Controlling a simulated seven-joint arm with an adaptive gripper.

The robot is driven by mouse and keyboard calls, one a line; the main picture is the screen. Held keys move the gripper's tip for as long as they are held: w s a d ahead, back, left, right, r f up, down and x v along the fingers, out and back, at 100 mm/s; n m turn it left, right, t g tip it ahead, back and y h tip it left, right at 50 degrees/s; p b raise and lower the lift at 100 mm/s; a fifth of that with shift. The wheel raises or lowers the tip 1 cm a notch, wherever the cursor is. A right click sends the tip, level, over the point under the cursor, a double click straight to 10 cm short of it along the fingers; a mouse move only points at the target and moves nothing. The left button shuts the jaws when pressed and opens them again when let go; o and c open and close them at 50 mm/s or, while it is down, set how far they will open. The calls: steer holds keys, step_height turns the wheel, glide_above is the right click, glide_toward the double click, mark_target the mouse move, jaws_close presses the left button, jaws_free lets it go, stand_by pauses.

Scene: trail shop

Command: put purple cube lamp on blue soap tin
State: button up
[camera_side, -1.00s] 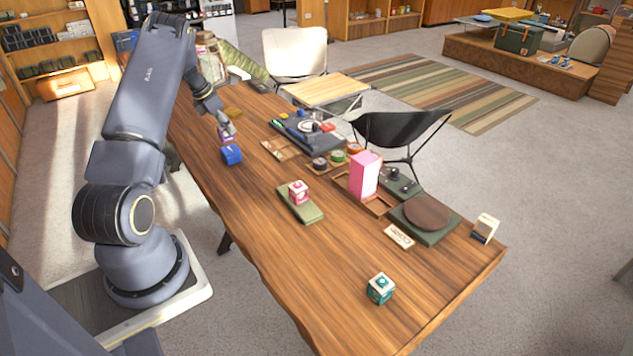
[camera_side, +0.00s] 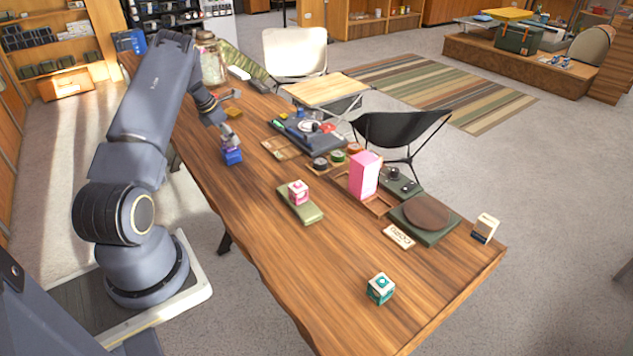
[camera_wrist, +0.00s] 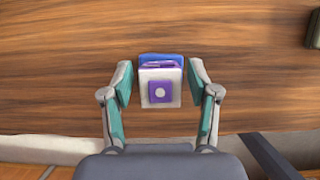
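The purple cube lamp (camera_side: 231,143), with white faces and a purple square, sits on top of the blue soap tin (camera_side: 232,158) near the table's left edge. In the wrist view the lamp (camera_wrist: 160,88) covers most of the tin, whose blue edge (camera_wrist: 160,56) shows beyond it. My gripper (camera_wrist: 159,78) is open, with a finger on each side of the lamp and a visible gap on both sides. In the side view my gripper (camera_side: 230,130) is just above the lamp.
A pink and white cube (camera_side: 298,192) stands on a green tin (camera_side: 301,208). A tall pink block (camera_side: 364,176), a green and white cube (camera_side: 380,288) and a dark tray (camera_side: 290,133) are on the table (camera_side: 330,260). The table's near middle is clear.

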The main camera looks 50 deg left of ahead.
steer(key=shift+o, duration=0.2)
steer(key=shift+r, duration=0.1)
steer(key=v, duration=1.2)
steer(key=w+d+r+m, duration=0.2)
steer(key=d+r+m, duration=0.3)
steer(key=d, duration=0.4)
steer(key=w+d+r+m+h, duration=0.1)
steer(key=w+d+r+m, duration=0.1)
steer(key=d+r+m, duration=0.5)
steer(key=w+d+r+m, duration=0.2)
steer(key=d+r+m, duration=0.1)
steer(key=d, duration=0.7)
steer(key=s+d+r+m, duration=0.1)
steer(key=s+d+m, duration=0.1)
steer(key=d+m, duration=0.3)
steer(key=s+d+r+m, duration=0.2)
steer(key=s+d+m, duration=0.1)
steer(key=d, duration=0.4)
steer(key=s+d+f+m+t+y, duration=0.1)
steer(key=s+d+f+m, duration=0.1)
steer(key=s+d+m, duration=0.8)
steer(key=m, duration=0.3)
steer(key=shift+s+f, duration=0.15)
steer(key=shift+s, duration=0.25)
